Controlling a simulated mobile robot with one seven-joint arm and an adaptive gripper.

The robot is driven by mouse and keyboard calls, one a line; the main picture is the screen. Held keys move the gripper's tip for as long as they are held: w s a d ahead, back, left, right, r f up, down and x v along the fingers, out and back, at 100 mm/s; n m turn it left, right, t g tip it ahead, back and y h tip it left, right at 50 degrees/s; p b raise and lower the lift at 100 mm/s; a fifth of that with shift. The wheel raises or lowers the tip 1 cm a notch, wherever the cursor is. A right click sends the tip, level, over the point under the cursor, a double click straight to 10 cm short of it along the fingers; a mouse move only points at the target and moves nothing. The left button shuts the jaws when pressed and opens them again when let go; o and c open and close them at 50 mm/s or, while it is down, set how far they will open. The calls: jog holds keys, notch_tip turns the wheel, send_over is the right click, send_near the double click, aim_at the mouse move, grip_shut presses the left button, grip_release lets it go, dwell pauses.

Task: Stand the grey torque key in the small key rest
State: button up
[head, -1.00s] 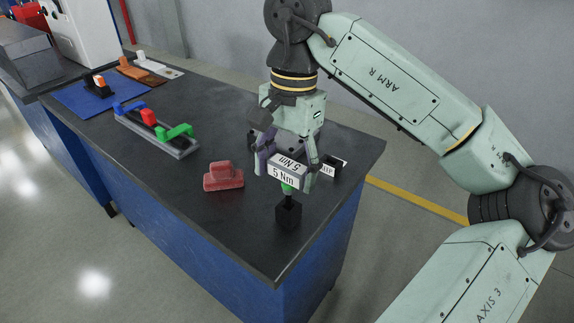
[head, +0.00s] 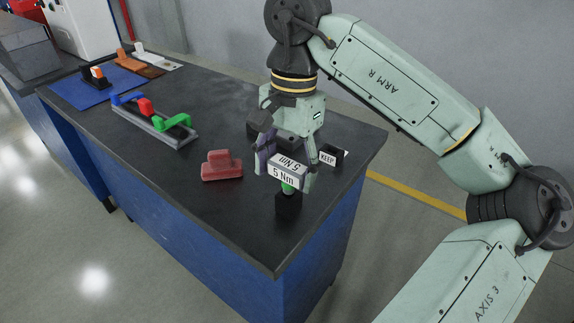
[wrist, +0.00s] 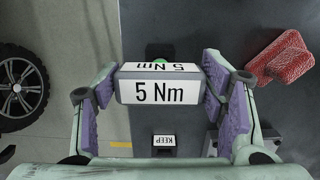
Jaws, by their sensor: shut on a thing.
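The torque key (head: 288,170) has a grey block head with white "5 Nm" labels and a green collar below it. My gripper (head: 286,172) is shut on this head from both sides, and the wrist view shows the head (wrist: 160,88) between the purple finger pads. The key is upright. The small key rest, a black block (head: 288,204), stands on the bench near its front corner, directly under the key. The green collar is just above the rest's top. The key's lower end is hidden, so I cannot tell how deep it sits.
A red block-shaped piece (head: 222,167) lies left of the rest. A black block labelled "KEEP" (head: 329,157) stands behind right. A grey rail with coloured handles (head: 155,125) and a blue mat (head: 97,88) are farther left. The bench edge is close on the right.

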jog(key=o, duration=2)
jog(key=shift+o, duration=0.2)
